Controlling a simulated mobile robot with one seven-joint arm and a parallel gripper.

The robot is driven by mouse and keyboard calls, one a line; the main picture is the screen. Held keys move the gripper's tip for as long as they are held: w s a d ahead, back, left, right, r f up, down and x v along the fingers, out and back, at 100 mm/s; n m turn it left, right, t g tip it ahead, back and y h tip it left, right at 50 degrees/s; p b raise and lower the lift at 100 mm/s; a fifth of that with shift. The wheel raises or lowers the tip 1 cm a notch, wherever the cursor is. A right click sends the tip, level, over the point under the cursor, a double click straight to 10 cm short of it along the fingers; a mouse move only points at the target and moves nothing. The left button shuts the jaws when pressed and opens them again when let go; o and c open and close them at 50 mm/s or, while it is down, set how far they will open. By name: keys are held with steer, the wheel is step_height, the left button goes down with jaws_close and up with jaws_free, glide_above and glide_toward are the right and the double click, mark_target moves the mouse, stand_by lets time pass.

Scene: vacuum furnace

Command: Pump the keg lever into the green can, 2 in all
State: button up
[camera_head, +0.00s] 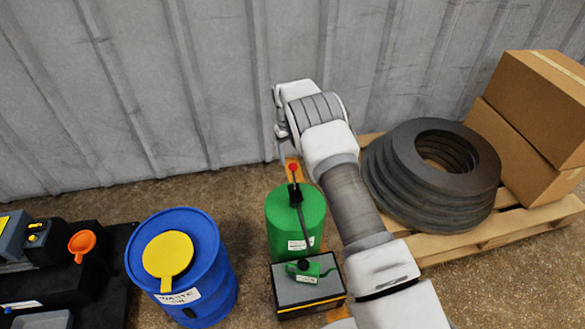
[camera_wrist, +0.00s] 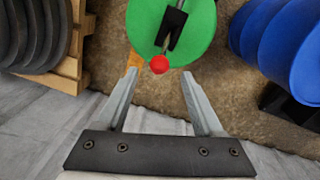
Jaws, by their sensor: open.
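The green keg (camera_head: 283,215) stands upright on the floor near the wall, with a label on its side. Its dark lever (camera_head: 298,195) rises from a bracket on top and ends in a red knob (camera_head: 293,167). The green can (camera_head: 309,268) lies low on a grey-topped stand (camera_head: 288,292) in front of the keg. In the wrist view, my gripper (camera_wrist: 160,73) is open, and the red knob (camera_wrist: 160,64) shows between its fingertips or just beyond them. I cannot tell whether they touch. The keg top (camera_wrist: 200,30) shows behind the knob. In the head view, my arm hides most of my gripper.
A blue drum (camera_head: 215,275) with a yellow lid (camera_head: 168,254) stands left of the keg. A pallet (camera_head: 510,232) with stacked dark rings (camera_head: 400,190) and cardboard boxes (camera_head: 545,100) is at the right. A corrugated wall (camera_head: 150,90) closes off the back.

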mark_target(292, 164)
step_height(292, 164, down, 5)
steer(key=shift+w+d+r+b, duration=0.1)
steer(key=shift+w+d+b, duration=0.05)
steer(key=shift+b, duration=0.45)
jaws_close()
stand_by(1.1)
